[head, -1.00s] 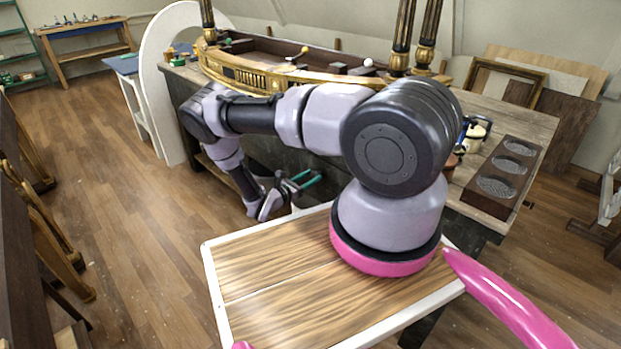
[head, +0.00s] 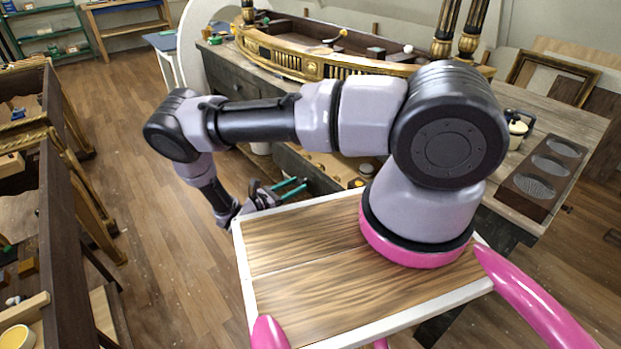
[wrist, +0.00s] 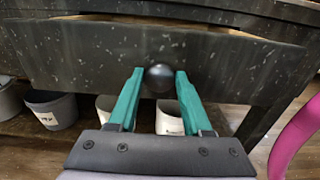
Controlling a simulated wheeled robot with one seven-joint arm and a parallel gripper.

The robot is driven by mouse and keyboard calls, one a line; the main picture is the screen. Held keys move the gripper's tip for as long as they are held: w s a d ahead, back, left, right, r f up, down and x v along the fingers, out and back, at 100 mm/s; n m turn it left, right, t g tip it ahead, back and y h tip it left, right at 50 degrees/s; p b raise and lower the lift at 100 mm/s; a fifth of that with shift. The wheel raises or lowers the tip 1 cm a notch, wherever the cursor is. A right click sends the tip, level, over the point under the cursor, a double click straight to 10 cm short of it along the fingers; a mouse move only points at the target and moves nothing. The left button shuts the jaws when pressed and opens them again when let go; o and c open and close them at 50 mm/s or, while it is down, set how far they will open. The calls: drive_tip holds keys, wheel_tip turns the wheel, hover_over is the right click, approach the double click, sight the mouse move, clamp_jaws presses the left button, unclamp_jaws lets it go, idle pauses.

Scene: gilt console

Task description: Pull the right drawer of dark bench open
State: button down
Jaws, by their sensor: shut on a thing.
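The dark bench (head: 228,75) stands behind my arm, with the gilt console piece on its top. In the wrist view the dark, speckled drawer front (wrist: 85,55) spans the picture, with a round black knob (wrist: 159,80) in its middle. My gripper (wrist: 159,88) has its teal fingers on either side of the knob and is shut on it. In the head view my gripper (head: 292,188) is low in front of the bench. Behind it the pale inside of the drawer (head: 335,168) shows, holding small items, so the drawer stands open. My arm hides part of it.
Grey and white bins (wrist: 50,108) stand on a low shelf beneath the drawer. A dark block with three oval hollows (head: 543,178) lies on the bench's right end. Dark wooden furniture (head: 55,210) stands at the left. Open wood floor (head: 150,220) lies between.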

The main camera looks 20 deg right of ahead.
drive_tip(key=shift+v, duration=2.35)
drive_tip(key=shift+c, duration=1.8)
unclamp_jaws()
drive_tip(key=shift+a, duration=0.1)
drive_tip(key=v, duration=1)
drive_tip(key=shift+a, duration=0.3)
drive_tip(key=shift+s+r, duration=0.1)
